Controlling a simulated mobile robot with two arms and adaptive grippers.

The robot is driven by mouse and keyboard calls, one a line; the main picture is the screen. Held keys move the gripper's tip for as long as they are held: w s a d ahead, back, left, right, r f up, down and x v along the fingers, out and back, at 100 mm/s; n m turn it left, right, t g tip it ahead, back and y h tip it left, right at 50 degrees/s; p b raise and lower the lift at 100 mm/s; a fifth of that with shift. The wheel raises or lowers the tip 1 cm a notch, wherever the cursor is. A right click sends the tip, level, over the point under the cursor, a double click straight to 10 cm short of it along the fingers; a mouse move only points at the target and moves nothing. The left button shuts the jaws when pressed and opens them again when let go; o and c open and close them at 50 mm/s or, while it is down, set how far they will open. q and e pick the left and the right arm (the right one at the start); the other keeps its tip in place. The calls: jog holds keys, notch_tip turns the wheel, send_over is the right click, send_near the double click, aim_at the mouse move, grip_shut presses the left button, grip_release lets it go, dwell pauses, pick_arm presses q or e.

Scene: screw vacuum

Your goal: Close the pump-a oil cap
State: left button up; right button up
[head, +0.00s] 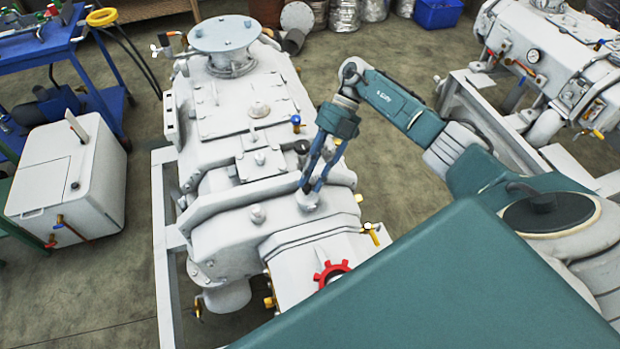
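The white pump (225,150) stands in the middle of the head view on a pale frame. My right gripper (312,188) reaches down over the pump's right front shoulder. Its two blue fingers come close together just above a grey knob-like fitting (308,203). I cannot tell whether the tips touch or grip it. A red toothed ring (331,272) with a dark centre sits on the pump's front top. My own body partly covers the area beside it. No label shows which part is the oil cap. My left gripper is not in view.
A white box unit (70,178) and a blue cart (50,55) stand on the left. A second white machine (555,60) is at the upper right. A blue bin (437,13) and several drums are at the back.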

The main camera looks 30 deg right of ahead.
jog(key=v, duration=1.1)
